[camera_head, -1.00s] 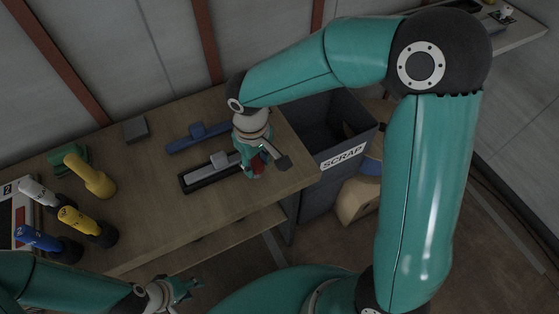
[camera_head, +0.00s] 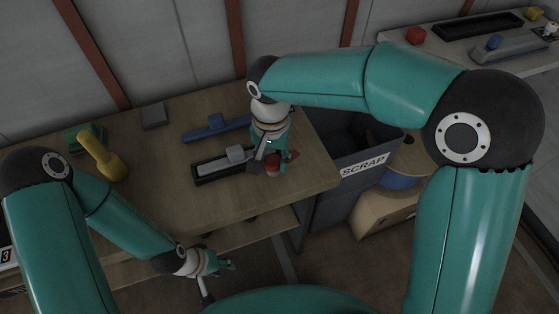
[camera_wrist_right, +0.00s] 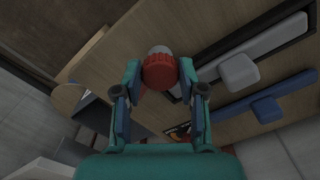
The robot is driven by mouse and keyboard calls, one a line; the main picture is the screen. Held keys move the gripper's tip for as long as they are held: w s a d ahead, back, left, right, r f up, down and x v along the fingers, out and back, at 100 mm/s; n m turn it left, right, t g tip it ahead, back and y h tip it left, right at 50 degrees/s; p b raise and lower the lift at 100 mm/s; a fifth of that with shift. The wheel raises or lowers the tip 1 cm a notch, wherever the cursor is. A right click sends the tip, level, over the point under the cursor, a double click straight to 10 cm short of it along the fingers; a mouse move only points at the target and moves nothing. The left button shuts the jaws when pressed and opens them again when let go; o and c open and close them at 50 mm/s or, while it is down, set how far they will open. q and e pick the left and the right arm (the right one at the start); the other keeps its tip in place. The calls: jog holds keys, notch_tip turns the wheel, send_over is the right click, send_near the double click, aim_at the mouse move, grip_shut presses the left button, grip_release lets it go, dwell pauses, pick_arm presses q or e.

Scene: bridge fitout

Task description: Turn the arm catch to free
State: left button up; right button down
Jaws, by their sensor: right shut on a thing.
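The catch is most likely the round red knob (camera_head: 273,163) with a pale grey end, on the right part of the workbench; I cannot read its setting. It also shows in the right wrist view (camera_wrist_right: 160,72), between the fingertips. My right gripper (camera_wrist_right: 163,80) is shut on the red knob, reaching down from above. In the head view my right gripper (camera_head: 272,156) partly covers the knob. A grey slider with a raised block (camera_head: 235,154) lies in a dark tray just left of it. My left gripper (camera_head: 226,265) hangs in front of the bench, apart from everything; its fingers are too small to judge.
A blue slider (camera_head: 215,128) lies behind the dark tray. A grey block (camera_head: 154,116), a green piece (camera_head: 84,138) and a yellow tool (camera_head: 103,158) stand at the left. The SCRAP bin (camera_head: 345,190) stands off the bench's right edge. Bare benchtop (camera_head: 170,190) lies left of the tray.

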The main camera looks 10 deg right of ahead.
aim_at(273, 161)
jog(key=shift+w+r+m+b, duration=0.15)
jog(key=shift+m+b, duration=0.2)
jog(key=shift+m, duration=0.7)
jog(key=shift+w+m+b, duration=0.15)
jog(key=shift+m+b, duration=0.15)
jog(key=shift+m, duration=0.75)
jog(key=shift+d, duration=0.1)
jog(key=c, duration=1)
grip_release()
jog(key=o, duration=0.3)
jog(key=shift+o, duration=0.2)
jog(key=shift+s, duration=0.1)
notch_tip(273, 161, up, 12)
